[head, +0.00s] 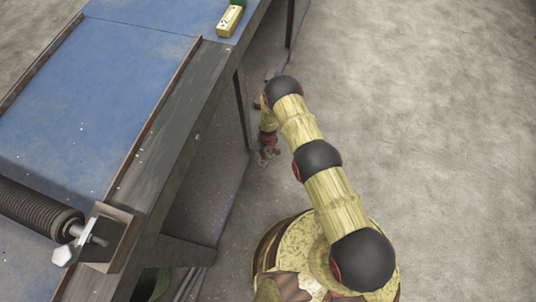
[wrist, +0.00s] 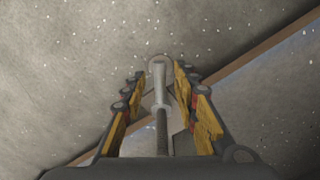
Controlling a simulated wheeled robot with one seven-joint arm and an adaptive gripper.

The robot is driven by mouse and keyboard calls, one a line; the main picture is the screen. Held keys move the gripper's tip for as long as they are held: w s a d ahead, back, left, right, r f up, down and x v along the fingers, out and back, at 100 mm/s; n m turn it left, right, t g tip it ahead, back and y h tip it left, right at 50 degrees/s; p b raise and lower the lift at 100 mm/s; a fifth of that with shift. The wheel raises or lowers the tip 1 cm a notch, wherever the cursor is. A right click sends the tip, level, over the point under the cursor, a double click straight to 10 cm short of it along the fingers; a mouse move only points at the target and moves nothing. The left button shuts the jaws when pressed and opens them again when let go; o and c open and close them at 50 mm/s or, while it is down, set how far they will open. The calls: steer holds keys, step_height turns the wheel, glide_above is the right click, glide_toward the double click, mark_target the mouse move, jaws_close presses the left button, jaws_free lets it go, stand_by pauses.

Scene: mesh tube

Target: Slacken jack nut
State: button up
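In the wrist view, a dark threaded rod (wrist: 162,138) runs up the middle between my fingers. A light grey metal piece (wrist: 159,98), which looks like the jack nut, sits at the rod's upper end, with a rounded end near the fingertips. My gripper (wrist: 160,76) is open, with its yellow-padded fingers on either side of this piece. A gap shows on both sides of the rod; contact near the tips is unclear. In the head view, my gripper (head: 268,152) is low beside the table's side, small and partly hidden; the nut cannot be made out there.
A long table with a blue belt (head: 90,95) fills the left. A ribbed roller (head: 38,208) and a bracket with a pale knob (head: 64,254) are at its near end. A yellow box (head: 229,21) lies at the far edge. Dark legs stand below; open floor is right.

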steer(key=shift+f, duration=0.1)
steer(key=shift+c, duration=1)
jaws_close()
